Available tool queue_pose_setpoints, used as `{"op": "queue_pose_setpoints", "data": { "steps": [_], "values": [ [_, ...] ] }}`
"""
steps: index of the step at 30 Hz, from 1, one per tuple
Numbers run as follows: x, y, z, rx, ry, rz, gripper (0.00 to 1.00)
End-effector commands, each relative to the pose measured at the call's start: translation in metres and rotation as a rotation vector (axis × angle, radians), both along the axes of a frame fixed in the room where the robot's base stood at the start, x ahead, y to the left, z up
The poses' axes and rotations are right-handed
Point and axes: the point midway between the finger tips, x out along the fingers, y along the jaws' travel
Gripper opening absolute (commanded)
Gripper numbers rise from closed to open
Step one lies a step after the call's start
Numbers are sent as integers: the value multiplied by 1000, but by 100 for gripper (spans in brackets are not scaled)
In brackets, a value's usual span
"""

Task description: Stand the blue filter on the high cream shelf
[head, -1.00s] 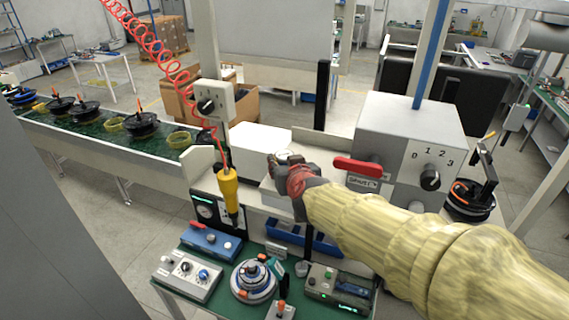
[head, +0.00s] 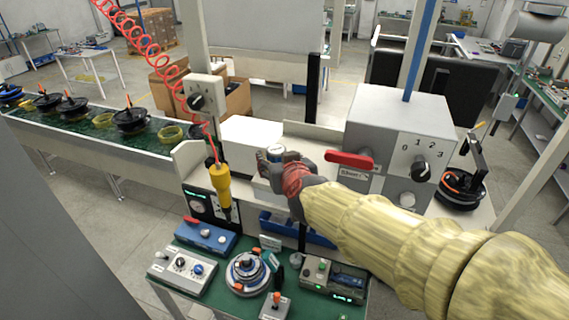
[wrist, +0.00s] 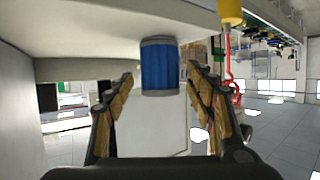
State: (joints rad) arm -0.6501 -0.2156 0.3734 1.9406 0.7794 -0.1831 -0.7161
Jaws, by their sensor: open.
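The blue filter (wrist: 160,67) is a blue cylinder with grey end bands. The wrist view looks upside down, and in it the filter's base meets the cream shelf surface (wrist: 110,22) near its edge. It appears upright. In the head view the filter's pale top (head: 276,150) shows at my gripper (head: 275,158), and its lower part is hidden. The cream shelf (head: 264,188) shows below it. In the wrist view the fingers of my gripper (wrist: 160,88) are spread on both sides of the filter, with a gap on each side.
A white box (head: 252,135) stands left of the filter. A yellow screwdriver (head: 216,183) hangs on a red coil close to the left. A grey box with a red handle (head: 350,160) stands to the right. Several devices crowd the green bench (head: 225,295) below.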

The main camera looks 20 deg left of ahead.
Motion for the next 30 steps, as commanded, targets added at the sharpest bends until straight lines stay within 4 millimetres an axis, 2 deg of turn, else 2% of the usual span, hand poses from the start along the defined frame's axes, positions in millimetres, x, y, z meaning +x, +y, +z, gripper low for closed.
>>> {"op": "queue_pose_setpoints", "data": {
  "steps": [1,6,12,18,26,30],
  "values": [
    [-9,-5,8,2,-2,1,55],
    [-40,-22,23,2,-2,1,55],
    [-63,-35,32,2,-1,0,55],
    [-74,-41,35,-1,0,0,55],
    [-75,-42,36,1,-1,1,55],
    [-78,-57,40,14,17,10,55]
  ]
}}
